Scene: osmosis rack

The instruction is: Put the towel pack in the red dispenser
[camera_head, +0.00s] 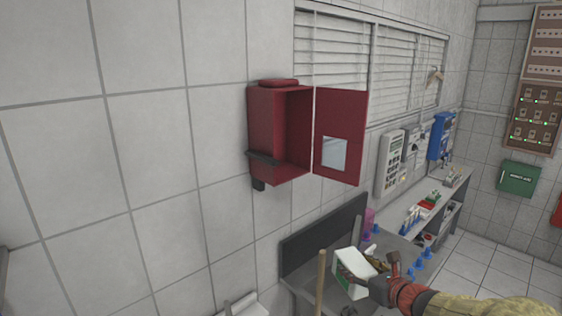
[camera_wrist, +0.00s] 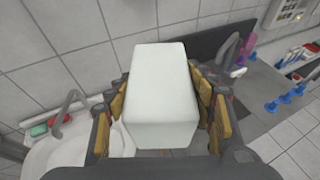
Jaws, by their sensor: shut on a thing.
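The red dispenser (camera_head: 279,135) hangs on the tiled wall with its door (camera_head: 340,138) swung open to the right. Its inside looks empty. The white towel pack (camera_head: 352,264) is low at the right, well below the dispenser and apart from it. My gripper (camera_head: 368,278) is shut on the towel pack. In the wrist view the towel pack (camera_wrist: 160,92) is a white block between the yellow finger pads, held on its left and right sides. Its far side is hidden.
A counter with a dark backsplash (camera_head: 322,238) stands under the dispenser, with blue pegs (camera_head: 418,265) to the right. A sink (camera_wrist: 60,140) is at the left in the wrist view. An upright wooden handle (camera_head: 321,282) stands near the pack. The wall left of the dispenser is bare.

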